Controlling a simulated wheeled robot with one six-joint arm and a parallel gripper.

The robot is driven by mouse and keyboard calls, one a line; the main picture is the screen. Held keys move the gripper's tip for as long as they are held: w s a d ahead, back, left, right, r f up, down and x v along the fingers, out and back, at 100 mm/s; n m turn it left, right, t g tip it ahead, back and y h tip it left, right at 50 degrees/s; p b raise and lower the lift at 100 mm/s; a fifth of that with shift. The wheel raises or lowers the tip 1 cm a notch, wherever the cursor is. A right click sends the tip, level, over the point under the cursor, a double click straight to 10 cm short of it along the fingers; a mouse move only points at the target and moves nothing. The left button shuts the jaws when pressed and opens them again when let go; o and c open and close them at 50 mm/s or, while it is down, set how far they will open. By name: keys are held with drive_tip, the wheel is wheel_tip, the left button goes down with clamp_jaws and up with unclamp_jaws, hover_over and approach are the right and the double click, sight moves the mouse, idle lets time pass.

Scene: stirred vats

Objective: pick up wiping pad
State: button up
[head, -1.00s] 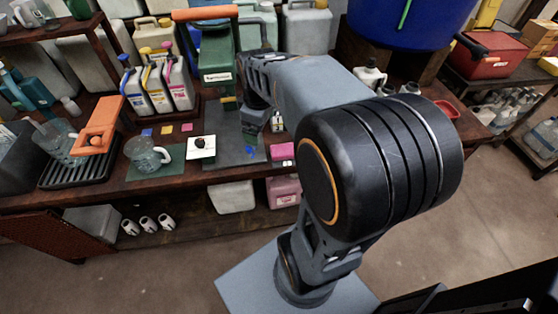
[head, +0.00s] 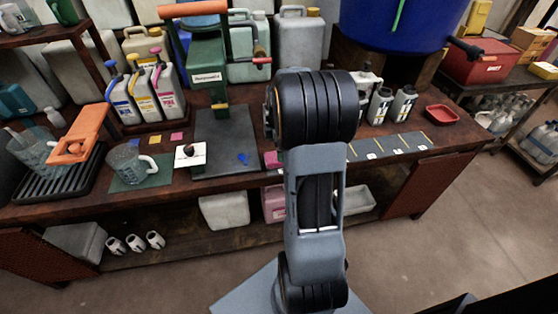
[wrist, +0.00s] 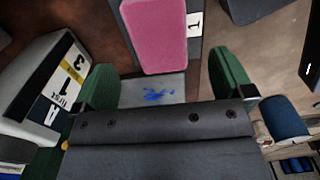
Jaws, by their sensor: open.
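The wiping pad is a pink block (wrist: 155,35). In the wrist view it lies at the top, on a dark strip with a "1" label. In the head view only part of the pad (head: 272,159) shows at the bench's front edge, beside my arm, which covers the rest. My gripper (wrist: 160,62) is open, its two green fingers spread wide. The pad appears between and beyond the fingertips, and nothing is held. In the head view my arm hides the gripper.
A grey plate with a blue smear (wrist: 158,95) lies below the pad. A labelled white container (wrist: 45,75) is close by the left finger. A green press (head: 208,70) stands left of my arm. White bottles (head: 380,105) and a red tray (head: 441,114) are to its right.

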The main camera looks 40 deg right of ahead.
drive_tip(key=shift+f+b, duration=0.45)
drive_tip(key=shift+f, duration=2.35)
drive_tip(key=c, duration=1)
